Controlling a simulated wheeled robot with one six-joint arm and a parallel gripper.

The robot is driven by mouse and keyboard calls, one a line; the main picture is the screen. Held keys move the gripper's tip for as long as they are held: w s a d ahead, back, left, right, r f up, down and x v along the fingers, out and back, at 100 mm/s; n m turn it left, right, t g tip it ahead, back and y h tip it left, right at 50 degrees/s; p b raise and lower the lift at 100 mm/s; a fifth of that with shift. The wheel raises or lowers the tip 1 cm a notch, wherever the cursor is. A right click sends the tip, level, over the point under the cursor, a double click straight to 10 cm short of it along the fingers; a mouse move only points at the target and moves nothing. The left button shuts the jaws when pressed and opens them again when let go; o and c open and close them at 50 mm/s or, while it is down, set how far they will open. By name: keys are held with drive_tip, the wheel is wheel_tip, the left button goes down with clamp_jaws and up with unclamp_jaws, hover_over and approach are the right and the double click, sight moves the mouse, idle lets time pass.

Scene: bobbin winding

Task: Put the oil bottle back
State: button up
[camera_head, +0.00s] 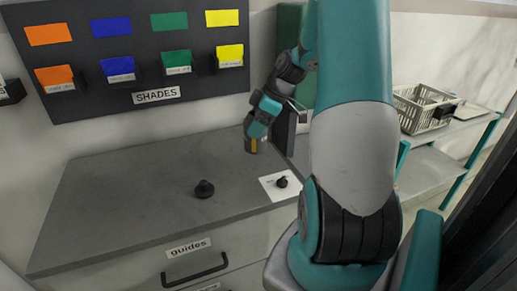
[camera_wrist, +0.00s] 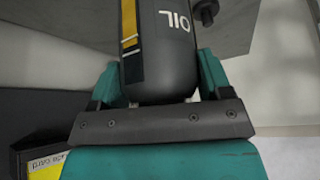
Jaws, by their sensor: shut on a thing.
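The oil bottle (camera_wrist: 160,60) is dark grey with a yellow stripe and the white word OIL, and it fills the upper middle of the wrist view. My gripper (camera_wrist: 158,85) is shut on it, with a teal finger on each side. In the head view my gripper (camera_head: 257,130) holds the oil bottle (camera_head: 256,146) above the back right part of the grey cabinet top. Only a small part of the bottle shows below the fingers there. A gap between bottle and cabinet top cannot be judged exactly.
A black knob-like part (camera_head: 204,189) stands on the cabinet top (camera_head: 120,200). Another small black part (camera_head: 282,182) stands on a white card (camera_head: 270,190) near the right edge. The SHADES board (camera_head: 130,60) hangs behind. A grey basket (camera_head: 420,110) stands at right. The cabinet's left half is clear.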

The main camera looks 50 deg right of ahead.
sight(256, 149)
wheel_tip(256, 149, down, 9)
drive_tip(key=shift+r+p, duration=0.2)
drive_tip(key=shift+p, duration=0.2)
drive_tip(key=shift+f, duration=0.2)
drive_tip(key=o, duration=1.3)
drive_tip(key=shift+r, duration=0.1)
